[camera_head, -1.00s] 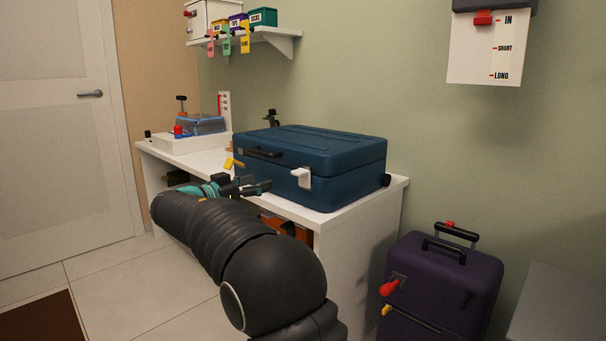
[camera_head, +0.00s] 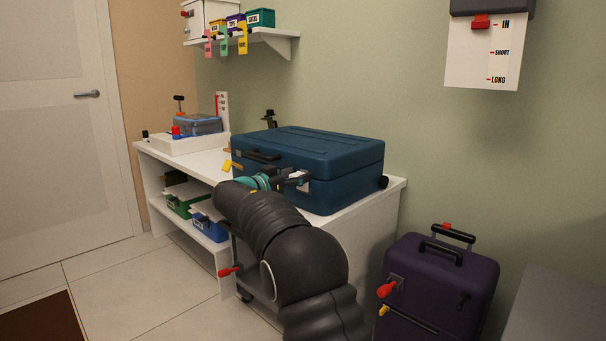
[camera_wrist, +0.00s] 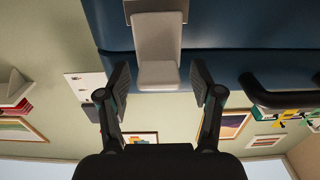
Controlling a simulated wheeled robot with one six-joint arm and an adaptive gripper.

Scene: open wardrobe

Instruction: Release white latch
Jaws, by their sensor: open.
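The white latch (camera_wrist: 158,72) is on the front of the blue suitcase (camera_head: 335,160), which lies shut on a white desk (camera_head: 368,200). In the head view the white latch (camera_head: 302,183) is partly hidden by my gripper (camera_head: 290,177), which is right at the suitcase front. In the wrist view my gripper (camera_wrist: 160,78) is open, one finger on each side of the latch's free end. I see a gap on both sides. Nothing is held. A yellow latch (camera_head: 234,166) shows at the suitcase's left side.
The suitcase's black handle (camera_head: 263,156) is left of my gripper. Green (camera_head: 184,202) and blue (camera_head: 209,227) bins sit on the shelf below. A purple suitcase (camera_head: 452,279) stands at the right. A blue-lidded box (camera_head: 198,124) is farther left on the desk.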

